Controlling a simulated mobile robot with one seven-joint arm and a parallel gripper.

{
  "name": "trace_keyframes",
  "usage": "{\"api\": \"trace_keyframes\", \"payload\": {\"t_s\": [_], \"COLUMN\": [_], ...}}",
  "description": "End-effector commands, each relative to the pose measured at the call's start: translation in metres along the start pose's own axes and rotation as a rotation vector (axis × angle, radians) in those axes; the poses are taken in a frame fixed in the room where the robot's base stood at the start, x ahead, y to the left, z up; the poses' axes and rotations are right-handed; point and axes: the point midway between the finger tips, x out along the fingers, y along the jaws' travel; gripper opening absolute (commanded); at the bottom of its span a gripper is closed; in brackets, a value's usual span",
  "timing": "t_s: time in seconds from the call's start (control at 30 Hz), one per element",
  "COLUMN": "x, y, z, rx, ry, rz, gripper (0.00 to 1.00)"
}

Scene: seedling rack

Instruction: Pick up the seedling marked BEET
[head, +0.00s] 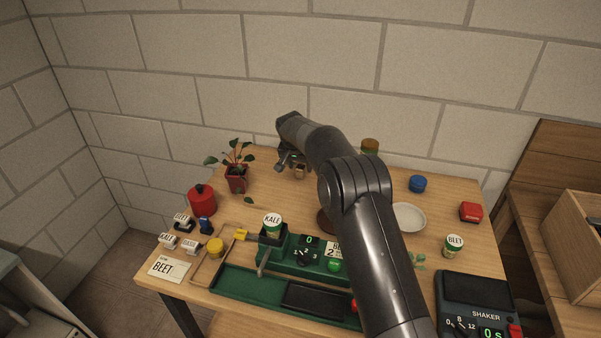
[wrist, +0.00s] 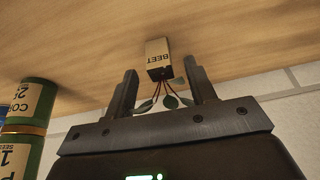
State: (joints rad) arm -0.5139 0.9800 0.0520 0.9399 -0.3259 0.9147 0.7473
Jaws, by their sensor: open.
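The seedling marked BEET (wrist: 157,58) shows in the wrist view as a small tan block with a BEET label, dark red stems and green leaves. It appears upside down there and stands on the wooden table. My gripper (wrist: 161,72) is open, with one finger on each side of the stems and leaves in that view. The block lies around and past the fingertips; I cannot tell whether they touch it. In the head view my gripper (head: 291,161) is at the back of the table, and my arm hides much of that area.
Green cans (wrist: 27,100) stand beside my gripper in the wrist view. In the head view, a red-potted plant (head: 237,184) and a red canister (head: 202,201) stand left of it. A KALE jar (head: 272,226), a BEET jar (head: 453,246) and a white dish (head: 410,217) are nearer the front.

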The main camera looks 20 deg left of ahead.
Motion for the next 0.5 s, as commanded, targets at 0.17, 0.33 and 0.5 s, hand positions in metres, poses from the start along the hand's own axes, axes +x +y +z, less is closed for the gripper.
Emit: {"api": "trace_keyframes", "payload": {"t_s": [0.17,0.33,0.5], "x": [0.023,0.029,0.029], "y": [-0.001,-0.001,-0.001], "z": [0.000,-0.001,-0.001], "rx": [0.001,0.000,0.000], "ry": [0.000,0.001,0.001], "rz": [0.000,0.000,0.000], "gripper": [0.51,0.51,0.50]}}
